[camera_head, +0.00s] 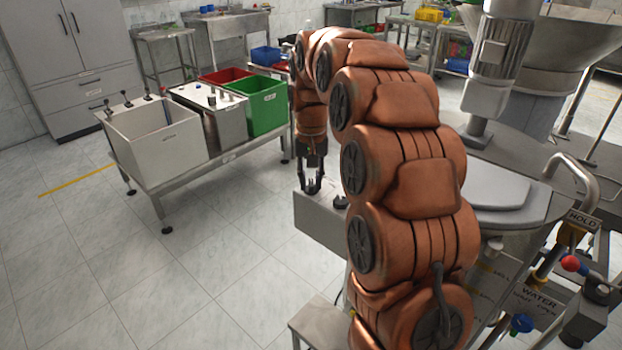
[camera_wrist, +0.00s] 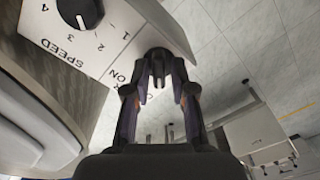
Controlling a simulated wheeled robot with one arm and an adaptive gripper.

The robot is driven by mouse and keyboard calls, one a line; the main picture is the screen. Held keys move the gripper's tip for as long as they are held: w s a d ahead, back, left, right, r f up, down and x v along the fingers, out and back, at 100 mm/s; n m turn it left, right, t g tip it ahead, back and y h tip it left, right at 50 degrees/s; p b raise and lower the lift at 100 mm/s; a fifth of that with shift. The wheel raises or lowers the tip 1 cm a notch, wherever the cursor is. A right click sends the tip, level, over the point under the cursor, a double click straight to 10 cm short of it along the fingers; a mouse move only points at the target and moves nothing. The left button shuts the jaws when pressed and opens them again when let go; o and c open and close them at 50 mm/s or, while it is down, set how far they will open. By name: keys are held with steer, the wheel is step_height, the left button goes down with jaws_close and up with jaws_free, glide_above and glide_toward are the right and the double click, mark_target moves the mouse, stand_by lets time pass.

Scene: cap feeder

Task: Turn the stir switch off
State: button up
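The stir switch, a dark knob (camera_wrist: 158,57), shows in the wrist view at the end of a pale grey control panel (camera_wrist: 116,42). Part of the word "ON" is printed beside it. My gripper (camera_wrist: 161,92) is in front of this knob, with its two fingers apart, one on each side. I cannot tell whether either finger touches the knob, and its exact turn position is unclear. In the head view my gripper (camera_head: 311,187) points down over the left part of the panel (camera_head: 322,222). The switch itself is hidden there.
A black speed dial (camera_wrist: 80,10) marked with numbers is close by on the same panel. A large steel machine (camera_head: 510,195) stands to the right. A table with a white bin (camera_head: 160,140) and a green bin (camera_head: 268,105) stands left. The tiled floor between is clear.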

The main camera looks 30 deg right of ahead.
mark_target(311, 182)
steer(key=shift+o, duration=0.8)
step_height(311, 182, up, 12)
stand_by(0.4)
stand_by(0.4)
steer(key=s+a+f+n+p, duration=0.15)
steer(key=s+a, duration=0.25)
steer(key=s, duration=0.4)
steer(key=s+a+n+p, duration=0.15)
steer(key=s+a, duration=0.25)
steer(key=s, duration=0.4)
steer(key=s+a+f+p, duration=0.1)
steer(key=s+f, duration=0.1)
steer(key=s, duration=0.5)
steer(key=s+a+f+n+g+p, duration=0.1)
steer(key=s+f, duration=0.2)
steer(key=s, duration=0.3)
steer(key=s+a+f+p, duration=0.1)
steer(key=s+f, duration=0.2)
steer(key=s, duration=0.4)
steer(key=shift+s+a+g, duration=0.3)
steer(key=shift+g, duration=0.1)
